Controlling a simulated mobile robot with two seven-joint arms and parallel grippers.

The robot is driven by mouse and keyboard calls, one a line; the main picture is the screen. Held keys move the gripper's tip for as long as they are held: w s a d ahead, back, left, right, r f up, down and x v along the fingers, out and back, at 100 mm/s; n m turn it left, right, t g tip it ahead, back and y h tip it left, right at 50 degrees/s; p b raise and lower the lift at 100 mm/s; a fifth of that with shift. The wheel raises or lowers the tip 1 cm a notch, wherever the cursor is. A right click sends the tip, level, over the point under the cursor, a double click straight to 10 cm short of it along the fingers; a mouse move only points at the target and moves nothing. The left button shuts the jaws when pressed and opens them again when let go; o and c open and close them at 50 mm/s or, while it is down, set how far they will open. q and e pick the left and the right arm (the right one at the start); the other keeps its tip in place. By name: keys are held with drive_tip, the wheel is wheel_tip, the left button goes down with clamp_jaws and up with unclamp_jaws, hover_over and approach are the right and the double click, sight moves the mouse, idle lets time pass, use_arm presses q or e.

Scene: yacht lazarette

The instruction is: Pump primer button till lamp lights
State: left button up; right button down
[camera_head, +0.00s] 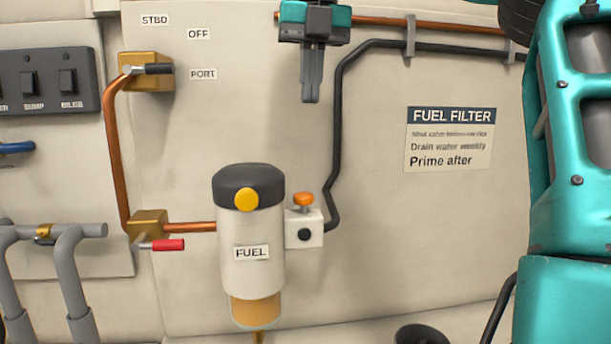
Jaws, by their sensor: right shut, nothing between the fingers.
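The fuel filter (252,225) is a white cylinder labelled FUEL with a black cap, mounted upright on the wall panel. A round yellow button-like disc (246,199) sits on the front of its cap. Beside it is a white block (304,230) with an orange knob (303,199) on top and a dark round spot (304,235) on its front. I cannot tell for sure which part is the primer button or which is the lamp. My right gripper (311,100) points down, shut and empty, above the filter and apart from it. My left gripper is out of view.
Copper pipe (113,160) and a black hose (338,130) run along the panel. A FUEL FILTER placard (449,139) is at right. My teal arm fills the right edge.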

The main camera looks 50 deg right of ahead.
idle(0.3)
drive_tip(key=b, duration=0.4)
approach(305, 194)
wheel_tip(305, 194, down, 5)
drive_tip(key=shift+w+f, duration=0.1)
drive_tip(key=shift+w, duration=0.05)
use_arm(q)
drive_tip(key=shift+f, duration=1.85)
use_arm(e)
drive_tip(key=shift+w+a+f, duration=0.1)
drive_tip(key=shift+f, duration=0.75)
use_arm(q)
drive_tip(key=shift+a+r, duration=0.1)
